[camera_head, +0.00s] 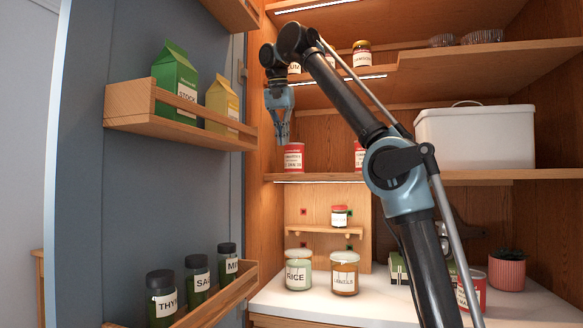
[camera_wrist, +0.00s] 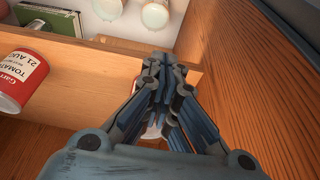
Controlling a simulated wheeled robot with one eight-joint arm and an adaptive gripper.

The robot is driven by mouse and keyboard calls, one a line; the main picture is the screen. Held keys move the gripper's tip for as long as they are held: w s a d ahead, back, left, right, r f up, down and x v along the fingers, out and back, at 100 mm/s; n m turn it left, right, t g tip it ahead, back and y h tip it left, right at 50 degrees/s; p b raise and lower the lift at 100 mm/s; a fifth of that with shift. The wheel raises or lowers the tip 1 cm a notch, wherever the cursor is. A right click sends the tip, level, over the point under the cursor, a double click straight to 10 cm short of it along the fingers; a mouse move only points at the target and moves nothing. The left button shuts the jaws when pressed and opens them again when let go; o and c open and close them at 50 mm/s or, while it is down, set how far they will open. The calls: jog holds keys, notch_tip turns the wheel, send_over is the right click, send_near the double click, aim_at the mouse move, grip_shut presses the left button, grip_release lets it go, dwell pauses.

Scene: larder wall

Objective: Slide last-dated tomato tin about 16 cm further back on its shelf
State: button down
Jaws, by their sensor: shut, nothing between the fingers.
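A red tin with a white label (camera_head: 294,158) stands upright on the middle shelf near the left wall; its small print is unclear. A second red tin (camera_head: 359,154) on that shelf is partly hidden by my arm. In the wrist view, a red tomato tin (camera_wrist: 20,80) at the left edge reads "TOMATO" and "21 AUG", cut off. My gripper (camera_head: 282,142) is shut and empty, fingers pointing down at the left tin's top edge. In the wrist view my gripper (camera_wrist: 165,68) covers most of a tin below it; contact cannot be told.
The middle shelf (camera_head: 460,174) also carries a white lidded box (camera_head: 475,137) at right. The open door's rack (camera_head: 165,113) with cartons is close left of my gripper. A wooden side wall (camera_wrist: 260,60) is close beside it. Jars (camera_head: 344,272) stand below.

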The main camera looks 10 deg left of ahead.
aim_at(289, 163)
jog(key=w+f, duration=0.6)
jog(key=f, duration=0.2)
jog(key=shift+w+d, duration=0.15)
jog(key=shift+d, duration=0.1)
jog(key=shift+w, duration=0.1)
dwell(0.4)
